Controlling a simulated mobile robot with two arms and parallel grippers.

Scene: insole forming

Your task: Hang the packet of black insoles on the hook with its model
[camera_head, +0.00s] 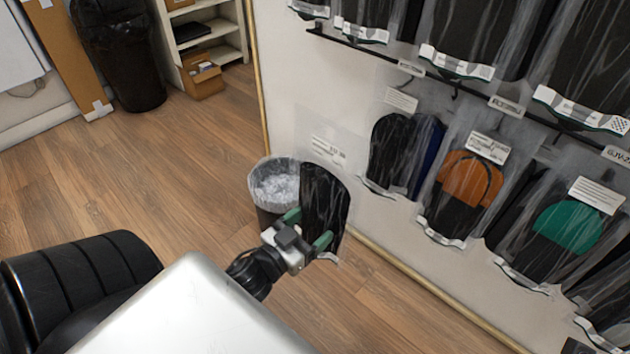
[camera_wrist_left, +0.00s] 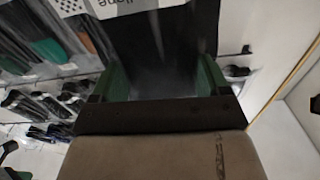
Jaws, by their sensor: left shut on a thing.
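My left gripper (camera_head: 308,228) has green fingers and is shut on the packet of black insoles (camera_head: 325,196). The packet hangs upright in clear plastic with a white label at its top, in front of the wall and left of the display. In the left wrist view the dark packet (camera_wrist_left: 160,45) fills the space between the green fingers (camera_wrist_left: 162,82). The dark rail (camera_head: 352,42) with hooks and small model tags (camera_head: 410,68) runs along the wall, up and right of the packet. The tag lettering is too small to read surely. My right gripper is not in view.
Packets with black and blue (camera_head: 392,150), orange (camera_head: 466,180) and teal insoles (camera_head: 566,224) hang on the wall to the right. More black packets (camera_head: 470,38) hang above. A lined waste bin (camera_head: 274,187) stands behind the held packet. The wooden floor at left is open.

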